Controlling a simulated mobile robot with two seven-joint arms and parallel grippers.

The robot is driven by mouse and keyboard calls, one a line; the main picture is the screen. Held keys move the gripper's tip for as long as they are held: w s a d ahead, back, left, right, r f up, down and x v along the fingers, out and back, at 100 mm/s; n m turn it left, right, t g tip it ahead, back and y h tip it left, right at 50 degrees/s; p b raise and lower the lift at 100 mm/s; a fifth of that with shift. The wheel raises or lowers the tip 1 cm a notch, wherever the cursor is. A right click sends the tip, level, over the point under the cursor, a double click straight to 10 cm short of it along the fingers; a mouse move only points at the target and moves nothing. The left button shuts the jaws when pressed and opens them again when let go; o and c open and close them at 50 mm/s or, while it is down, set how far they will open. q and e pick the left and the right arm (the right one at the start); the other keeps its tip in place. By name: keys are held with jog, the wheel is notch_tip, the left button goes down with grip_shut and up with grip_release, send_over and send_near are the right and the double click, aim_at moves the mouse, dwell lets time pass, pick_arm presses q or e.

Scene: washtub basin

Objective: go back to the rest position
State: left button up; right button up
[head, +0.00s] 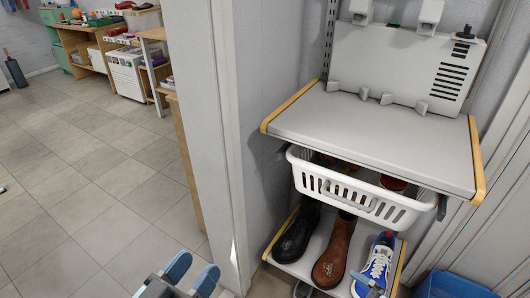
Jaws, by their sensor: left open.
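My left gripper (192,272) shows at the bottom edge, left of the shelf unit, with two blue fingertips apart. It is open, and I see nothing between the fingers. It appears in front of the tiled floor and the foot of the grey wall post. Most of my left arm is cut off by the frame.
A grey wall post (215,130) stands beside the shelf (375,135). Below are a white basket (345,190), a black shoe (297,235), a brown shoe (335,252) and a blue sneaker (376,265). A blue bin (455,285) stands lower right.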

jog(key=a+r+m+t+p, duration=0.35)
jog(key=r+m+t, duration=0.45)
jog(key=r, duration=0.9)
pick_arm(q)
jog(key=s+a+r+g+y+p, duration=0.4)
jog(key=a+r+p, duration=0.4)
jog(key=p, duration=2.8)
jog(key=shift+r+g+y, duration=0.3)
jog(key=shift+g+y, duration=0.5)
jog(key=shift+y, duration=0.2)
pick_arm(e)
jog(key=s+d+r+m+g+h, duration=0.1)
jog(key=s+d+r+g+h, duration=0.3)
jog(key=d+g, duration=0.3)
jog(key=shift+s+r+m+g+h, duration=0.3)
jog(key=shift+m+g+h, duration=0.1)
jog(key=shift+g+h, duration=0.2)
